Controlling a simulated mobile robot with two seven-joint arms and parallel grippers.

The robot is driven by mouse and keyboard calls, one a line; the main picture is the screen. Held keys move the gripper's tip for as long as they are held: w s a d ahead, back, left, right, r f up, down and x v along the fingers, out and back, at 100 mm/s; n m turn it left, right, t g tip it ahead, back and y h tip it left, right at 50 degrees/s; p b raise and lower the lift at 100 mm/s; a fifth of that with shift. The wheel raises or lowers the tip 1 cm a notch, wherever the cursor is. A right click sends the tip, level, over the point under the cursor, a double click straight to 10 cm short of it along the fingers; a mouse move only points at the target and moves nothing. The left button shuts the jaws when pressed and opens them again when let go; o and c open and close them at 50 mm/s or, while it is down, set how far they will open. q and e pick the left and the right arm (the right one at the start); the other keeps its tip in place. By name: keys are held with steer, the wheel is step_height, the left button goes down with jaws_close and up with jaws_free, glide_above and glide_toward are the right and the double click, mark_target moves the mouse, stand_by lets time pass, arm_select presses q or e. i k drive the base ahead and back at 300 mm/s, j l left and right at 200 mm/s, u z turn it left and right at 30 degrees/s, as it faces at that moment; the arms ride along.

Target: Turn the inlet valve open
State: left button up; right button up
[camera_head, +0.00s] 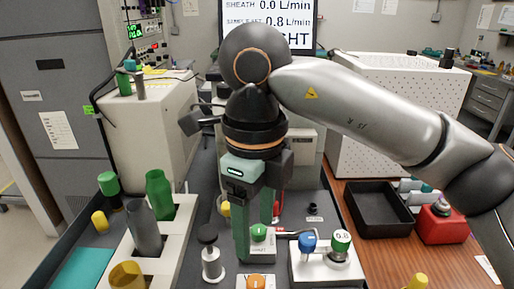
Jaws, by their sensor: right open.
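My right gripper (255,238) points straight down at the middle of the bench, its green fingers apart. The fingers are around or close beside a green-topped knob (260,231) on a small white block; contact cannot be told. A white block (325,268) to the right carries a blue knob (308,241) and a green knob (340,240) marked 0.8. An orange knob (256,282) sits at the front edge of the picture. I cannot read a label that names the inlet valve. My left gripper is not in view.
A screen (297,34) at the back reads sheath 0.0 L/min and another line 0.8 L/min. A white rack (178,237) with green, grey and yellow vessels stands left. A metal post (211,262) stands left of the fingers. A black tray (380,222) and red box (441,228) lie right.

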mark_target(259, 232)
steer(key=k, duration=1)
